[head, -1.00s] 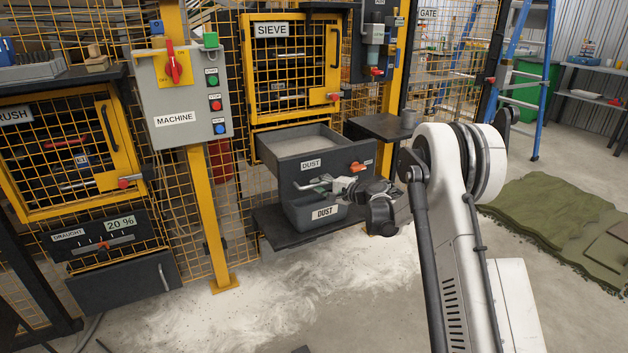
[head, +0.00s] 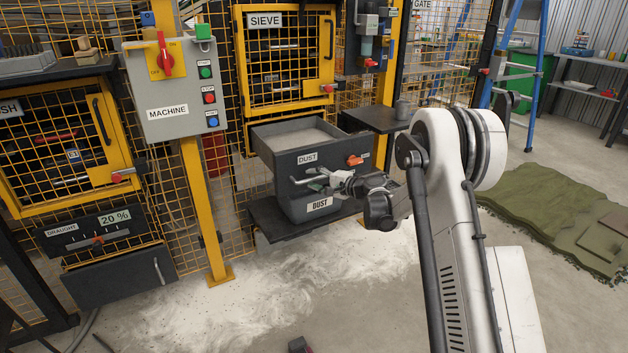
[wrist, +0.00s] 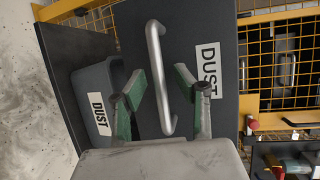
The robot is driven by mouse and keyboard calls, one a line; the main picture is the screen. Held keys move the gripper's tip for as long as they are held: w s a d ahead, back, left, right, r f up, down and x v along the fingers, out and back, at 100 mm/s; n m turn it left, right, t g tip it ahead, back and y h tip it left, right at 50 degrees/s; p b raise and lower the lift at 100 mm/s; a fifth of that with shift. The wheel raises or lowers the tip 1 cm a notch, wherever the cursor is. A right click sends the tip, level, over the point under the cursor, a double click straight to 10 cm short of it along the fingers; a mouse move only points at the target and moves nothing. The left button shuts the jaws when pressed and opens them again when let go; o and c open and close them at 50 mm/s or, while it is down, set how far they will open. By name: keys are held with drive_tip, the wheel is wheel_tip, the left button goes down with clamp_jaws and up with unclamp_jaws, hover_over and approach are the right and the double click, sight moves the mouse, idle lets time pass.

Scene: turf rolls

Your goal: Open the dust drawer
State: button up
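The dust drawer (head: 292,176) is a dark grey box with a DUST label below the sieve cage. Its top shows, filled with pale grey dust, and it stands out from the yellow frame. Its silver bar handle (wrist: 156,60) crosses the front, and an orange knob (head: 354,160) sits on the front's right side. My gripper (head: 322,181) is at the handle. In the wrist view, its green-padded fingers (wrist: 160,78) are apart, one on either side of the bar, with gaps visible. Whether the bar lies fully between the tips in depth is unclear.
A grey bin (head: 306,209) labelled DUST stands under the drawer on a dark shelf (head: 270,222). The machine control box (head: 172,88) is at the left. Pale dust covers the floor in front.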

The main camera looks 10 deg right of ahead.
drive_tip(key=shift+s, duration=0.1)
drive_tip(key=v, duration=1.2)
drive_tip(key=s+a+r+n+g+h, duration=0.2)
drive_tip(key=s+a+r+n, duration=0.15)
drive_tip(key=s+r, duration=0.45)
drive_tip(key=s+a+r+n+g+h, duration=0.25)
drive_tip(key=s+a+r, duration=0.2)
drive_tip(key=s, duration=0.75)
drive_tip(key=s+d+f+n+h, duration=0.1)
drive_tip(key=s+d+n+h, duration=0.15)
drive_tip(key=s, duration=1.15)
drive_tip(key=s+d+f+n+h, duration=0.15)
drive_tip(key=s+h, duration=0.25)
drive_tip(key=s, duration=0.9)
wheel_tip(320, 180, up, 16)
drive_tip(key=p, duration=1.5)
drive_tip(key=shift+d+f, duration=0.15)
drive_tip(key=shift+f, duration=0.1)
